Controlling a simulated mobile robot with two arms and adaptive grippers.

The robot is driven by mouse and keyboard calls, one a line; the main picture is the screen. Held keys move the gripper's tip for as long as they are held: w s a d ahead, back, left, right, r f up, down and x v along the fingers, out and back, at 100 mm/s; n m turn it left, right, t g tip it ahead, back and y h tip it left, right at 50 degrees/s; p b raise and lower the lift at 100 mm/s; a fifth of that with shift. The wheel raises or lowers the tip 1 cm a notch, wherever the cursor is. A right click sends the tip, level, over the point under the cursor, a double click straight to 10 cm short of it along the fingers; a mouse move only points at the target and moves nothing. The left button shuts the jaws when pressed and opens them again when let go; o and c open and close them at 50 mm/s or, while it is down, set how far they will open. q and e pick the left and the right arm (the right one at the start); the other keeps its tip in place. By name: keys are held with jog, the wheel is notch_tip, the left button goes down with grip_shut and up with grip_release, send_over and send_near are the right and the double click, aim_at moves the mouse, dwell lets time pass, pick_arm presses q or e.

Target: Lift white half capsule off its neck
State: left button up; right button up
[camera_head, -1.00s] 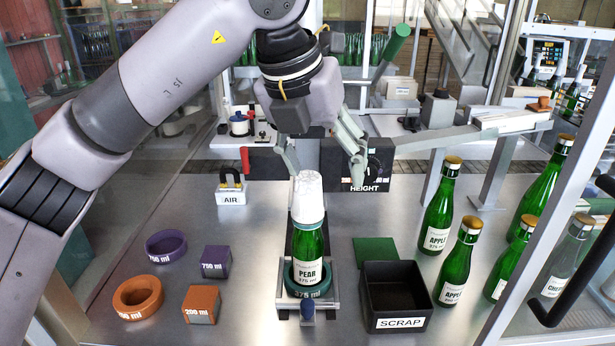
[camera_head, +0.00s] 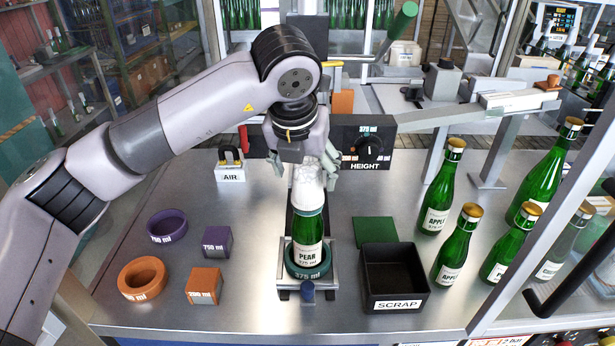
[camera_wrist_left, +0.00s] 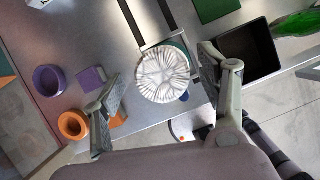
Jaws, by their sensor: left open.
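The bottle stands in the teal 375 ml ring (camera_head: 308,262) on the metal fixture. My left gripper (camera_head: 307,172) is open, with its fingers either side of the capsule's upper part. In the left wrist view the capsule's crinkled white top (camera_wrist_left: 163,75) lies between the spread fingertips (camera_wrist_left: 162,82), with a visible gap on each side. My right gripper is not in view.
A black SCRAP bin (camera_head: 395,304) stands right of the fixture, with a green pad (camera_head: 375,231) behind it. Several green bottles stand at the right. Purple and orange rings and blocks lie at the left. The HEIGHT dial box (camera_head: 365,143) is behind.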

aim_at(309, 184)
pick_arm(q)
jog(key=shift+w+f+p, duration=0.1)
jog(key=shift+f+p, duration=0.1)
jog(key=shift+p, duration=0.15)
jog(key=p+x, duration=0.1)
jog(key=x, duration=0.1)
jog(key=p+x, duration=0.1)
jog(key=shift+w+d+f, duration=0.2)
jog(key=shift+d+f, duration=0.05)
jog(key=shift+f, duration=0.05)
jog(key=shift+w+f, duration=0.15)
jog(key=shift+f, duration=0.35)
jog(key=c, duration=0.8)
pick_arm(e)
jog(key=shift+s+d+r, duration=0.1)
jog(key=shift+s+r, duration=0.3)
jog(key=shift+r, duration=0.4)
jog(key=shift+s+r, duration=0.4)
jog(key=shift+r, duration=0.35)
